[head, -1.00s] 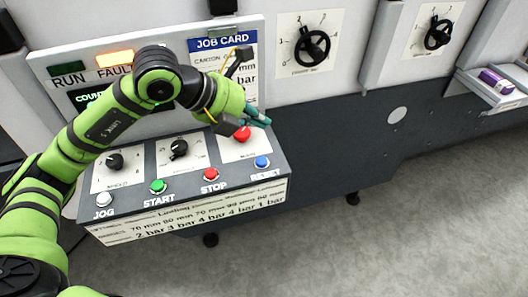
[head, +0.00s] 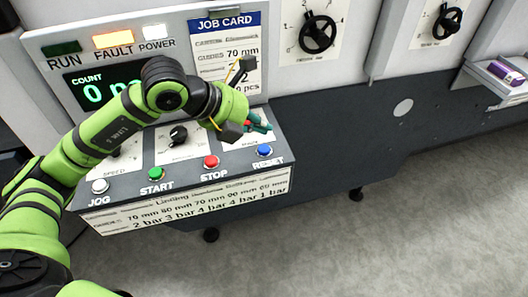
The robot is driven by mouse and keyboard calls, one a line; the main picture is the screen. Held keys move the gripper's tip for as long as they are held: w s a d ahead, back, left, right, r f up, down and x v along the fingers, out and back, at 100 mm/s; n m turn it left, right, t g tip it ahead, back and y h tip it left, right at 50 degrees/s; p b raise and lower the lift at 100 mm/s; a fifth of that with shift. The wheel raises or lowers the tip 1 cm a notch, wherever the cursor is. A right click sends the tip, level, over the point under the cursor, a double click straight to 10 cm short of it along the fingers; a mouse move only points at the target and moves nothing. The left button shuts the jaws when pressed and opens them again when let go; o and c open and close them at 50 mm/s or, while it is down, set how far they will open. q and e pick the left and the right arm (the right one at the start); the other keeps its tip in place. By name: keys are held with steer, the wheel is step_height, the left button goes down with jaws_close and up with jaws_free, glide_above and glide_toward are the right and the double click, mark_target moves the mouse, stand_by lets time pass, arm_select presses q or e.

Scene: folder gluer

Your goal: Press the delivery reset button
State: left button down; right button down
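The blue RESET button (head: 264,150) sits at the right end of the front row on the sloped control panel (head: 215,178). My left gripper (head: 263,124) hangs over the panel's right part, just behind the blue button in the picture, its teal fingertips pointing right. I see no contact with the button. The fingers are small and overlap, so I cannot tell whether they are open or shut. The gripper largely hides a red control behind it. My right gripper is not in view.
The red STOP (head: 211,162), green START (head: 156,174) and white JOG (head: 100,186) buttons share the front row. The orange FAULT lamp (head: 113,39) and white POWER lamp (head: 156,31) are lit. A job card (head: 226,52) hangs behind. Handwheels (head: 318,34) are further right.

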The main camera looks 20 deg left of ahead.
mark_target(270, 149)
arm_select(q)
steer(key=shift+f+b, duration=1.15)
steer(key=shift+f, duration=0.35)
steer(key=shift+f+b, duration=0.45)
steer(key=shift+b, duration=0.15)
steer(key=shift+f, duration=0.2)
stand_by(0.5)
steer(key=shift+s+d+f+b, duration=0.25)
steer(key=shift+d+f+b, duration=0.2)
steer(key=shift+f+b, duration=0.4)
stand_by(0.5)
steer(key=shift+r, duration=0.2)
steer(key=shift+s+a+r+p, duration=0.1)
steer(key=shift+r+p, duration=0.1)
steer(key=shift+r, duration=0.25)
steer(key=shift+s+a+r+p, duration=0.1)
steer(key=shift+r+p, duration=0.05)
steer(key=shift+r, duration=0.25)
steer(key=shift+w+r, duration=0.1)
